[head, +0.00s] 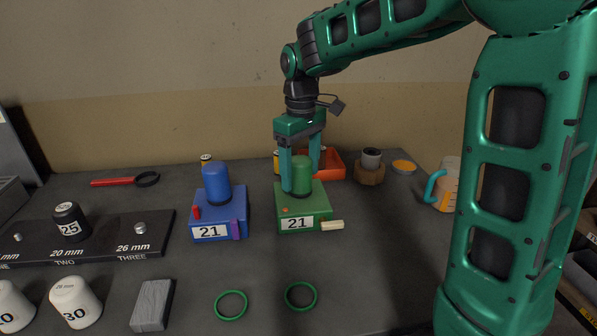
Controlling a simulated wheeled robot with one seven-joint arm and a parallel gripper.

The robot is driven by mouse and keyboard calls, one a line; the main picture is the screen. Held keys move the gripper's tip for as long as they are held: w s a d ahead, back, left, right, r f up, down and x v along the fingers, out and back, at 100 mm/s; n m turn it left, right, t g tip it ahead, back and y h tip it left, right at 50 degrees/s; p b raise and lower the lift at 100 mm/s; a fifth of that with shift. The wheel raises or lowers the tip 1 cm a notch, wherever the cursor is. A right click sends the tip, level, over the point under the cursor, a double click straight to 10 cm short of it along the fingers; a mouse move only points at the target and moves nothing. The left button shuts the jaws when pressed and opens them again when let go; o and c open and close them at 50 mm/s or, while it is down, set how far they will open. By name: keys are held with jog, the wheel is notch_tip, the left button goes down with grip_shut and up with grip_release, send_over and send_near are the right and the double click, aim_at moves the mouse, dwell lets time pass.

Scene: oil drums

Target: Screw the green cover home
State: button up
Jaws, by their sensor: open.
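The green cover (301,176) is a domed cylinder standing upright on a green box (322,208) labelled 21. I cannot tell from here how far it sits down in the box. My gripper (300,186) points straight down over the green cover, with one finger at its left side and the other behind its right side. The jaws are open; whether a finger touches the cover is not clear.
A blue box (222,229) with a blue cover (216,184) stands close on the left. An orange tray (334,166) and a cup in a brown holder (370,165) are behind. Two green rings (231,305) lie in front. The right front table is mostly clear.

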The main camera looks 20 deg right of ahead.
notch_tip(320, 180, up, 11)
jog(key=shift+f, duration=0.2)
jog(key=s+d+f+m, duration=0.4)
jog(key=s+d+f, duration=0.1)
jog(key=s, duration=0.5)
jog(key=s+d+f+m, duration=0.4)
jog(key=s+d+f, duration=0.1)
jog(key=s, duration=0.5)
jog(key=s+d+f+m, duration=0.4)
jog(key=s+d, duration=0.3)
jog(key=s, duration=0.3)
jog(key=shift+s+d+f, duration=0.1)
jog(key=shift+d+f, duration=0.15)
jog(key=shift+f, duration=0.65)
jog(key=shift+w+f, duration=0.25)
jog(key=shift+w, duration=0.5)
jog(key=shift+s, duration=0.1)
